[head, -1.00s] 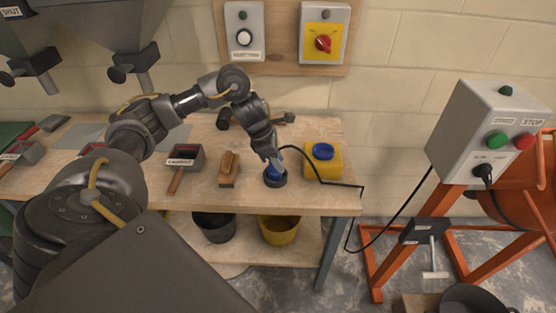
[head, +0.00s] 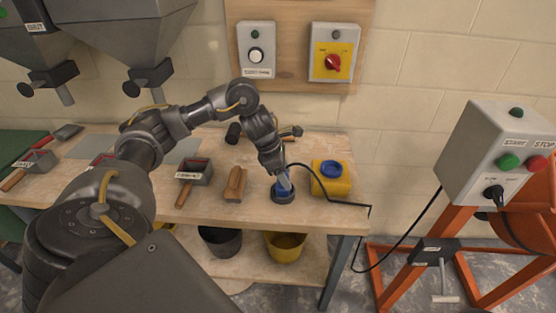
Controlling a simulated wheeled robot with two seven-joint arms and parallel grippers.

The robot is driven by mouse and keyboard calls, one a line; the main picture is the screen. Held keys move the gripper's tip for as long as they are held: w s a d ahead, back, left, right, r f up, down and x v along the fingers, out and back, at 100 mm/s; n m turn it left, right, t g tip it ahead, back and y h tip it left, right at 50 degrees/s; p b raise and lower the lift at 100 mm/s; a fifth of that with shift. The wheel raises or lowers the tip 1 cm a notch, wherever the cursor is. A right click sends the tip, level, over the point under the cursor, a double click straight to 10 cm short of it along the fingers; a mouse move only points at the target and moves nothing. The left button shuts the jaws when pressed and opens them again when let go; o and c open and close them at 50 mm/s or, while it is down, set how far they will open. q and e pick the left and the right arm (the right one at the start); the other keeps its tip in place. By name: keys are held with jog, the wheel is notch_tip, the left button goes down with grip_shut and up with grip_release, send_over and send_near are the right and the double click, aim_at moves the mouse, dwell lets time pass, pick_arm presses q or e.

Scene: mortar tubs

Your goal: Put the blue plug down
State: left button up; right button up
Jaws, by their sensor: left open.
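My left gripper (head: 281,171) comes down from above and is open around the plug's upper part. The fingers are small here, and I cannot tell if they touch the plug. A black cable (head: 335,201) runs from beside the gripper over the bench's right end towards the orange mixer. My right gripper is not in view.
A wooden-handled brush (head: 235,184) and a dark scoop (head: 194,173) lie to the left on the workbench (head: 225,212). A grey control box (head: 492,150) stands at the right.

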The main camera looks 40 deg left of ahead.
pick_arm(q)
jog(key=p+v, duration=0.2)
jog(key=v, duration=0.9)
